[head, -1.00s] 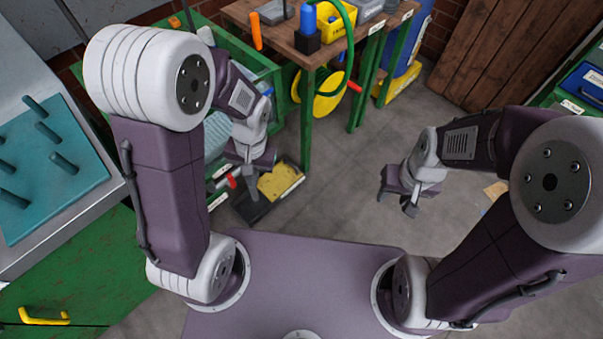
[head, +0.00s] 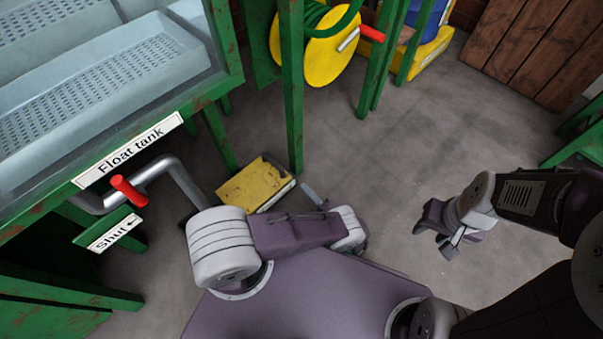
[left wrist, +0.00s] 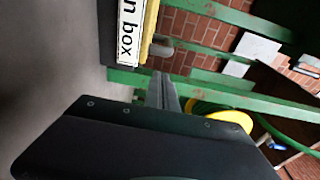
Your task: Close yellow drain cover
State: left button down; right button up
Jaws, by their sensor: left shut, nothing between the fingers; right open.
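The yellow drain cover (head: 254,184) is a worn yellow plate on a low box on the floor, with a white label along its near right edge. In the left wrist view a strip of yellow (left wrist: 149,28) shows beside a label (left wrist: 130,35) ending "n box". My left gripper (head: 311,194) is mostly hidden behind its arm; a grey finger tip shows just right of the box. In the left wrist view the left fingers (left wrist: 163,90) are together and empty, below the label. My right gripper (head: 432,242) is open and empty over the floor.
The float tank (head: 205,103) stands at left, with a pipe and red-handled lever (head: 128,190) above a "Shut" sign (head: 114,232). A green table leg (head: 291,100) rises behind the cover. A yellow hose reel (head: 305,55) hangs behind. The floor between cover and right gripper is clear.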

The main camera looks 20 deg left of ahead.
aim_at(290, 176)
pick_arm(q)
jog(key=b+x, duration=0.1)
jog(key=x, duration=0.8)
jog(key=shift+a, duration=0.1)
jog(key=shift+w+a+b, duration=0.25)
jog(key=shift+a+b, duration=0.05)
pick_arm(e)
jog(key=shift+f, duration=0.9)
pick_arm(q)
jog(key=shift+s, duration=0.1)
